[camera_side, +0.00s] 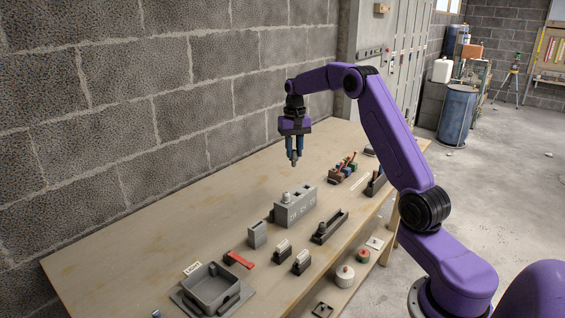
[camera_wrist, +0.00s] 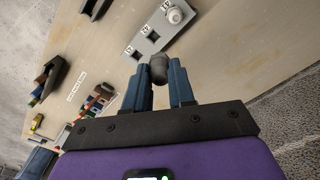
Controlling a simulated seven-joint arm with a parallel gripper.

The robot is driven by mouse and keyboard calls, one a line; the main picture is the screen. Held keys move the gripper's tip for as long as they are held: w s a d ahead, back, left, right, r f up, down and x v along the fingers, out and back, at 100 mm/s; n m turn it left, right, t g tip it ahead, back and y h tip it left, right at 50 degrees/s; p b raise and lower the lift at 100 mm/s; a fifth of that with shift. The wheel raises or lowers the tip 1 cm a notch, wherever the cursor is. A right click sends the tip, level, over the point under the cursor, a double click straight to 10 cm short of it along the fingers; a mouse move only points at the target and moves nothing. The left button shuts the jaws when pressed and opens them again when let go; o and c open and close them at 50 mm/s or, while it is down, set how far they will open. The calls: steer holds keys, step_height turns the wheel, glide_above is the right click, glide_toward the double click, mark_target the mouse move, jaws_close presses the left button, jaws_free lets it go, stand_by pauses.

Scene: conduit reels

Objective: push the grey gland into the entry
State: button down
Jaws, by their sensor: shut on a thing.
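My gripper (camera_side: 294,153) is shut on the grey gland (camera_side: 294,164), which hangs between the blue fingertips above the bench. In the wrist view the gland (camera_wrist: 158,68) sits between the two blue fingers of my gripper (camera_wrist: 160,80). The grey entry box (camera_side: 296,209) stands on the bench below my gripper, with a gap between it and the gland. In the wrist view the box (camera_wrist: 153,38) shows a row of labelled positions and a pale round fitting (camera_wrist: 174,15) at one end. The lettering is too small to read surely.
The wooden bench (camera_side: 150,225) runs along a block wall. A grey tray (camera_side: 211,287), a small grey block (camera_side: 257,234), a red-handled tool (camera_side: 239,260) and a long dark holder (camera_side: 330,226) lie nearer the camera. A rack of coloured parts (camera_side: 343,170) stands farther back.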

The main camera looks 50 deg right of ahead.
steer(key=d+m, duration=0.1)
steer(key=d, duration=0.6)
step_height(320, 180, down, 10)
steer(key=shift+d+m, duration=0.3)
steer(key=shift+s+f, duration=0.15)
steer(key=shift+f, duration=1.85)
stand_by(2.5)
steer(key=c, duration=0.6)
jaws_free()
steer(key=shift+c, duration=0.2)
steer(key=shift+r, duration=0.1)
steer(key=shift+r, duration=0.1)
step_height(320, 180, up, 7)
stand_by(0.5)
